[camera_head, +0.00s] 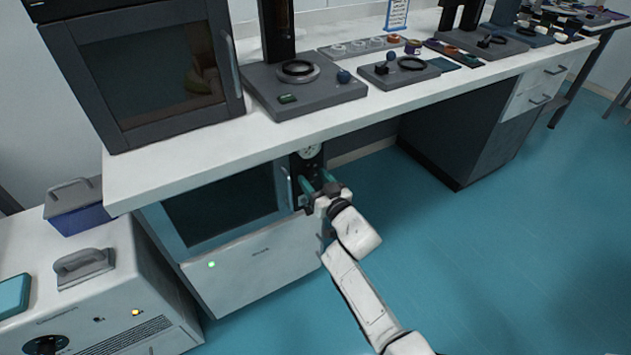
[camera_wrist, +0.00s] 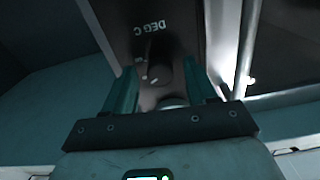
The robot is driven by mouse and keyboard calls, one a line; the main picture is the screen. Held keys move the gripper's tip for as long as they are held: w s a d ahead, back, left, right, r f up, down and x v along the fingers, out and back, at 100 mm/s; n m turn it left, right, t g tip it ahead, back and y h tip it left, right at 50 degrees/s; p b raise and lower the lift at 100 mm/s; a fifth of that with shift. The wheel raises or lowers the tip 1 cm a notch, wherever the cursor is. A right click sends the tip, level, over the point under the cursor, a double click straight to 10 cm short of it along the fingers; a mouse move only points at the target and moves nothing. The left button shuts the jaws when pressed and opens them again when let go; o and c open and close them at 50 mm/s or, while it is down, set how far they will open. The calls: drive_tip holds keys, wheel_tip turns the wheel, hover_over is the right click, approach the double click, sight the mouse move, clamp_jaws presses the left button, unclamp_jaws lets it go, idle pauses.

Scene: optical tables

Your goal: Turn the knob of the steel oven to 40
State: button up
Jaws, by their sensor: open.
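The steel oven (camera_head: 262,262) stands under the bench, with a dark window and a tall handle (camera_head: 286,187). In the wrist view the dark knob (camera_wrist: 159,52) shows on the panel below the printed "DEG C". Light marks show near its lower edge, but I cannot read a setting. My gripper (camera_head: 317,184) is at the strip, with its teal fingers apart. In the wrist view the fingers lie left and right of the knob; contact is not clear. The head view hides the knob behind my gripper.
A white cabinet (camera_head: 100,250) is at the lower left. The blue floor (camera_head: 480,260) to the right is clear.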

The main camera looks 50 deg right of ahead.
drive_tip(key=shift+c, duration=0.3)
drive_tip(key=c, duration=1)
drive_tip(key=shift+n, duration=0.4)
drive_tip(key=n+b, duration=0.1)
drive_tip(key=n, duration=0.4)
drive_tip(key=n+b, duration=0.1)
drive_tip(key=n, duration=0.5)
drive_tip(key=o, duration=1.1)
drive_tip(key=shift+c, duration=0.2)
